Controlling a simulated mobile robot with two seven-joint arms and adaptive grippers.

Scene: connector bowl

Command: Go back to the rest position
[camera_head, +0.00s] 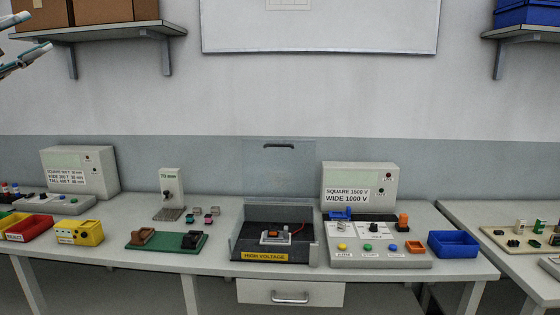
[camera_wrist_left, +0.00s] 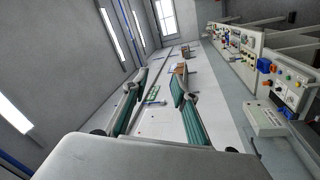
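My left gripper (camera_head: 28,35) shows at the upper left edge of the head view, raised well above the workbench and in front of the left shelf. Its two fingers are apart with nothing between them. In the left wrist view the gripper (camera_wrist_left: 160,92) also shows two teal-padded fingers spread wide, with only the distant wall and bench behind them. My right gripper is in neither view.
The workbench (camera_head: 215,215) holds a high-voltage box (camera_head: 270,254), a test console (camera_head: 380,258), a blue bin (camera_head: 453,244), a green board (camera_head: 165,250), a yellow box (camera_head: 79,232) and a red bin (camera_head: 30,228). A shelf (camera_head: 100,31) hangs near my left gripper. The space above the bench is clear.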

